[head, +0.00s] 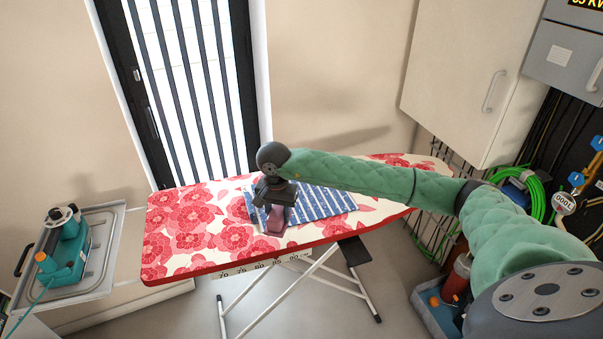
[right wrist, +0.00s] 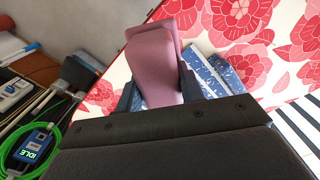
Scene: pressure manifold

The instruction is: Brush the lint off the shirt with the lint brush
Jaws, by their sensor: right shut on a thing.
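A blue shirt with white stripes (head: 325,205) lies folded flat on the ironing board (head: 185,222), which has a red floral cover. My right gripper (head: 272,208) is over the left part of the shirt, shut on a pink-mauve lint brush (head: 273,220). In the right wrist view the brush (right wrist: 156,58) stands between the two fingers, and the shirt (right wrist: 215,75) shows partly behind it. The gripper and brush hide part of the shirt. I cannot tell whether the brush touches the cloth. No lint can be made out. My left gripper is not in view.
A metal tray trolley (head: 98,262) with a teal device (head: 65,248) stands at the left. A barred door (head: 190,85) is behind the board. Wall cabinets (head: 470,75) and green hose (head: 533,193) are at the right. The board's left end is bare.

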